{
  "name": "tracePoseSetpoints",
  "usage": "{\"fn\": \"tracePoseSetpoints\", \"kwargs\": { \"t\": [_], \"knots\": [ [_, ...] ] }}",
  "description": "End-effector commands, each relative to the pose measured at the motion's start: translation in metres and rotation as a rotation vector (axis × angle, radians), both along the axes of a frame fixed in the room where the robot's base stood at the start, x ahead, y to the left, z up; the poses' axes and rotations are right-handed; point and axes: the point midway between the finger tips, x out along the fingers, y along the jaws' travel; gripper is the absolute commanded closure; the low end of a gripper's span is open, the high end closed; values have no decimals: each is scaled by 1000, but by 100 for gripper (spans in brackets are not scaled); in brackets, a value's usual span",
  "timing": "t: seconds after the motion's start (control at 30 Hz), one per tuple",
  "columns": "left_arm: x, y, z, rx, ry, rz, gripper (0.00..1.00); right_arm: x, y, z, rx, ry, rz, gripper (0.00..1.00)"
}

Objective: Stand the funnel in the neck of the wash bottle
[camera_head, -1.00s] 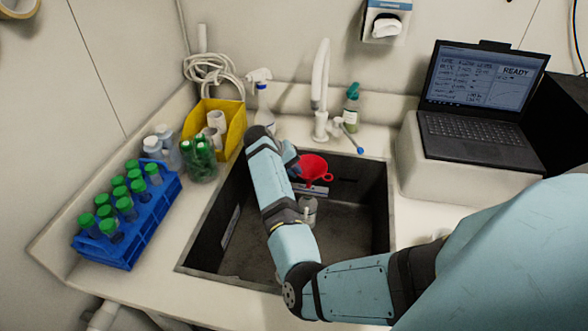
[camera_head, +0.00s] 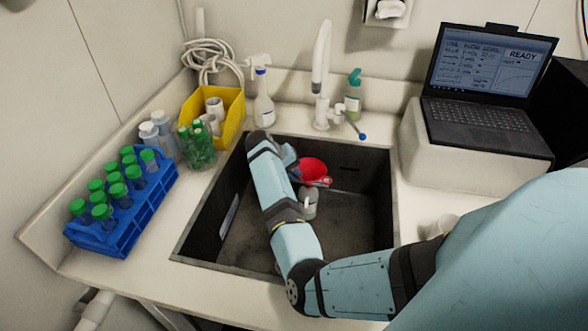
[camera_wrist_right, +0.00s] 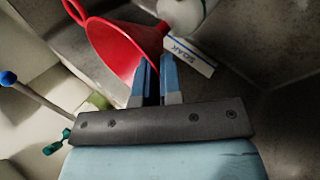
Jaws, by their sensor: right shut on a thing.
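In the right wrist view, the right gripper's blue fingers (camera_wrist_right: 156,65) are shut on the rim of the funnel (camera_wrist_right: 125,45). A pale bottle (camera_head: 309,204), which looks like the wash bottle, stands in the sink just below the funnel in the picture. Its pale body (camera_wrist_right: 187,12) shows at the top of the wrist view. I cannot tell whether the spout touches the neck. My left gripper is not in view.
The dark sink (camera_head: 345,235) has walls on all sides and a bare floor at right. A tap (camera_head: 321,75) and a green-capped bottle (camera_head: 353,95) stand behind it. A blue tube rack (camera_head: 125,215) and yellow bin (camera_head: 232,115) stand left, a laptop (camera_head: 480,115) right.

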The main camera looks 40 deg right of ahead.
Motion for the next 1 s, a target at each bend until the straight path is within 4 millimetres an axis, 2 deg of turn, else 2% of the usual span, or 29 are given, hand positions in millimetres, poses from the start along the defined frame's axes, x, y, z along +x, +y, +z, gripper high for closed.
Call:
{"fn": "tracePoseSetpoints", "kwargs": {
  "t": [0.4,0.43,0.53,0.73,0.83,1.0],
  "knots": [
    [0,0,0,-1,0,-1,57,0,0,0,0,0,0,100],
    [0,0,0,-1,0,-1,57,0,0,0,0,0,0,87],
    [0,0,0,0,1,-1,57,0,0,0,0,0,0,64],
    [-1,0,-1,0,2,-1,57,0,0,0,0,-1,1,64],
    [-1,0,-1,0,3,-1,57,0,0,0,0,0,0,43],
    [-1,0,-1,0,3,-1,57,0,0,0,0,0,0,43]
  ]
}}
